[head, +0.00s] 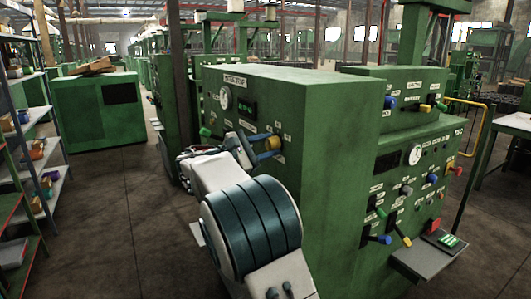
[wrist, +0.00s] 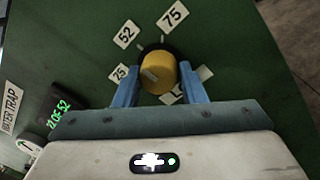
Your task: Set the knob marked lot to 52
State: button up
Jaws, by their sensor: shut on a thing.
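A yellow round knob (wrist: 158,72) sits on the green panel in the wrist view, with the two blue fingers of my gripper (wrist: 158,86) closed on its sides. A grey mark shows on its face; I cannot tell for sure which number it points to. Around the knob are white plates: one reading 52 (wrist: 126,34) at upper left, one reading 75 (wrist: 174,14) at upper right, and smaller, partly hidden ones at left and below. In the head view the yellow knob (head: 273,143) is at the end of my gripper (head: 264,141). No "lot" label is readable.
The green cabinet (head: 320,100) labelled "water trap" carries a round gauge (head: 226,97), a lit green display (head: 247,107) and a green-tipped lever (head: 205,132). A second panel with levers (head: 383,239) stands at right. Shelves (head: 45,165) line the left; the floor between is clear.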

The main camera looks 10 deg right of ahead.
jog(key=shift+m, duration=0.4)
jog(key=o, duration=1)
jog(key=v, duration=1.3)
jog(key=shift+s+a+b, duration=0.2)
jog(key=shift+a+b, duration=0.2)
jog(key=shift+b, duration=0.05)
jog(key=shift+f, duration=0.1)
